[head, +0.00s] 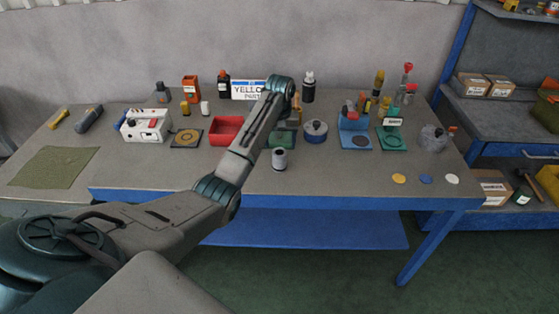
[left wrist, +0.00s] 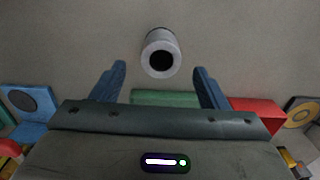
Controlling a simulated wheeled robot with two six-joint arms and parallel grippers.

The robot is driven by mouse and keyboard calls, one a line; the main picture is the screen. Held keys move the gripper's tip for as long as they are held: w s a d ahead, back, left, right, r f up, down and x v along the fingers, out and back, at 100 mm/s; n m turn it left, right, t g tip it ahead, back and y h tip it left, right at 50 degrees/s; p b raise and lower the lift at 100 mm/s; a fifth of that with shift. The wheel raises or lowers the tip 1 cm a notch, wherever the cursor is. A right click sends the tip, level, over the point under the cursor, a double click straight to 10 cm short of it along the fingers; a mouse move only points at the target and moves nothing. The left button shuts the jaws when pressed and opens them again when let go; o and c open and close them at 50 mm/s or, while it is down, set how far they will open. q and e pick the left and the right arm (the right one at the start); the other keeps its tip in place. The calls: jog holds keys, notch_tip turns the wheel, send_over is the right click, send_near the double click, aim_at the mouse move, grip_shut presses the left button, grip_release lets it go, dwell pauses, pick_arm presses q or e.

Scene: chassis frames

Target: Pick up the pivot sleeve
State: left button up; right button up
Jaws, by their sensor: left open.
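The pivot sleeve (head: 279,159) is a short grey cylinder standing upright on the workbench, just in front of a green item. In the left wrist view the sleeve (left wrist: 160,54) shows its round dark bore and pale rim. My left gripper (left wrist: 160,72) is open and empty, with its two blue fingers apart. The sleeve appears just beyond the fingertips, roughly centred between them, and is not held. In the head view my left arm reaches over the bench and partly hides the gripper. My right gripper is not in view.
A red tray (head: 226,124) lies left of the sleeve, and a round blue-sided pot (head: 315,128) stands to its right. A blue fixture (head: 355,122) is farther right. Bottles and small parts line the back. The bench front (head: 310,180) near the sleeve is clear.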

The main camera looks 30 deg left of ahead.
aim_at(280, 154)
pick_arm(q)
jog(key=shift+f, duration=0.9)
notch_tip(280, 154, down, 4)
jog(key=p, duration=0.2)
jog(key=shift+p, duration=0.3)
jog(key=shift+a+f, duration=0.1)
jog(key=shift+f, duration=0.6)
jog(key=c, duration=1)
jog(key=shift+c, duration=0.6)
jog(key=shift+r, duration=0.1)
